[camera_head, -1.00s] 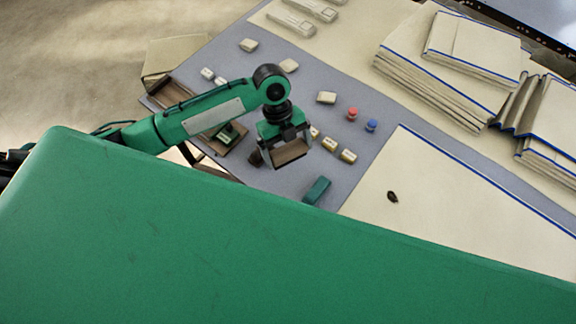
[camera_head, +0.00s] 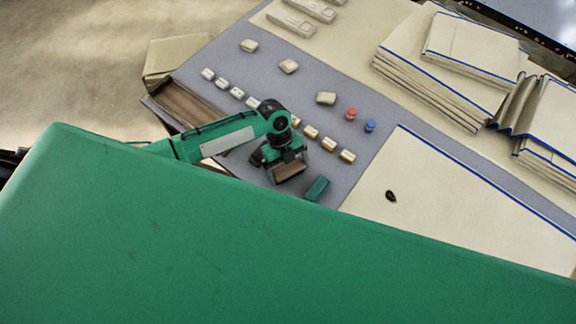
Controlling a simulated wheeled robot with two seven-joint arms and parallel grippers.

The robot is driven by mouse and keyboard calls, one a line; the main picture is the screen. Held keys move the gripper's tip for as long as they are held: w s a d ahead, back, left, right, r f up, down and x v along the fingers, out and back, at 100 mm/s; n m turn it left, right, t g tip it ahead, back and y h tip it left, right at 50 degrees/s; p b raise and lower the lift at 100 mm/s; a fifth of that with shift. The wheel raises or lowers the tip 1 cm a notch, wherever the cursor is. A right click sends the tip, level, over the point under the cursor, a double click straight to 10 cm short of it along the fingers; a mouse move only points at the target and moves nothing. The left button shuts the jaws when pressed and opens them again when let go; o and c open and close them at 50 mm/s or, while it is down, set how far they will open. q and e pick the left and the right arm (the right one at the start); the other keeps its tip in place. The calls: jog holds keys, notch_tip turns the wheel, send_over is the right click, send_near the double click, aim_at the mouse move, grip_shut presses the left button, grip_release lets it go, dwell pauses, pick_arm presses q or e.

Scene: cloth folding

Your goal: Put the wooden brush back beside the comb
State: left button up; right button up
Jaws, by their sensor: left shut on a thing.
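My left gripper (camera_head: 284,166) points down over the grey-blue table mat and is shut on a brown wooden block, which I take to be the wooden brush (camera_head: 289,171). Whether the brush touches the mat is hard to tell. A teal bar (camera_head: 317,188), possibly the comb, lies just to the right of the gripper, apart from the brush. A small dark brown thing (camera_head: 257,156) sits close to the left of the gripper; I cannot tell what it is. My right gripper is not in view.
A row of small blocks (camera_head: 311,132) runs behind the gripper. Pale blocks (camera_head: 326,98) and red (camera_head: 351,114) and blue (camera_head: 370,126) pieces stand beyond. A brown tray (camera_head: 182,104) is at left. Folded cloths (camera_head: 475,50) are stacked at upper right; a flat cloth (camera_head: 450,205) lies right.

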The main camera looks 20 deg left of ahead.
pick_arm(q)
jog(key=shift+f, duration=0.15)
jog(key=o, duration=0.6)
jog(key=b+v, duration=0.2)
jog(key=v, duration=1)
jog(key=shift+r, duration=0.2)
